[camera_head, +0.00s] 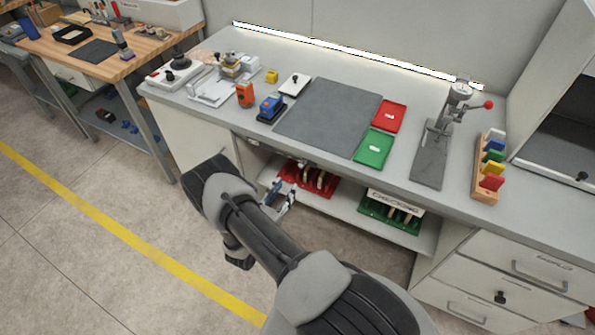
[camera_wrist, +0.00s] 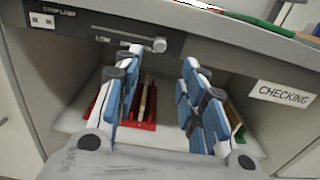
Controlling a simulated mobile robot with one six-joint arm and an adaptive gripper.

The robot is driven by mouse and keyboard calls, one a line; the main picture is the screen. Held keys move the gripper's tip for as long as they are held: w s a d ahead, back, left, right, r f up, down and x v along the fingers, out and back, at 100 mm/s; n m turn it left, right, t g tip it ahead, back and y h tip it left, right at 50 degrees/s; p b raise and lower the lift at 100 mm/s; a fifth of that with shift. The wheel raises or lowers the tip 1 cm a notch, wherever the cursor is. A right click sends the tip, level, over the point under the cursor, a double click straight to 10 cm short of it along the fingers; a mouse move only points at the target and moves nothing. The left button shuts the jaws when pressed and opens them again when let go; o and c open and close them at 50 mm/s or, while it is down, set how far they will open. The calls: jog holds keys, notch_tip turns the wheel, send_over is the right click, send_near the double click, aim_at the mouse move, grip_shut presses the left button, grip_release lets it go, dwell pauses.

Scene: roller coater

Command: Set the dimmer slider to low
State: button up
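The dimmer slider is a small grey knob (camera_wrist: 159,44) on a dark control panel (camera_wrist: 105,32) under the bench edge in the wrist view. The knob sits at the right end of its slot. The panel has a label that seems to read "STRIP LAMP" and a white switch (camera_wrist: 42,20) at its left. My gripper (camera_wrist: 160,62) is open and empty, with its blue-and-grey fingers apart below the knob, not visibly touching it. In the head view my gripper (camera_head: 279,196) is in front of the bench's open shelf. The strip lamp (camera_head: 350,53) along the back wall is brightly lit.
The bench edge (camera_head: 330,157) overhangs the panel. Below it, a shelf (camera_head: 343,212) holds a red rack (camera_head: 300,186) and a green rack (camera_head: 390,222). A "CHECKING" label (camera_wrist: 283,94) is on the right in the wrist view. Open floor lies in front.

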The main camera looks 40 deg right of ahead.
aim_at(300, 166)
jog(key=b+x, duration=0.1)
jog(key=x, duration=0.9)
jog(key=shift+s, duration=0.1)
grip_shut()
dwell(0.4)
